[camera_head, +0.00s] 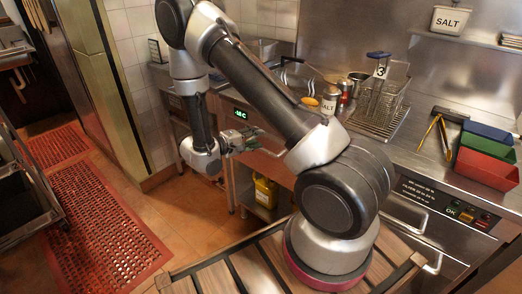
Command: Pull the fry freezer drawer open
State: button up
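A steel counter unit with a small green temperature display (240,114) stands behind my arm. It looks like the freezer; the drawer front (263,166) below the display is partly covered by my arm, and its handle cannot be made out. My gripper (258,140) is in front of this unit, just below the display, pointing right. It is small in the picture, so whether its fingers are open or shut, or touch the drawer, cannot be told.
A yellow jug (264,192) stands on a low shelf under the counter. Steel handles (407,213) stick out at right. Red mats (95,215) cover the open floor at left.

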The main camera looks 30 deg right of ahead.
aim_at(261, 149)
notch_tip(261, 149, down, 7)
jog(key=a+n+t, duration=0.2)
jog(key=x, duration=0.7)
jog(key=shift+w+f, duration=0.4)
jog(key=shift+d, duration=0.1)
grip_shut()
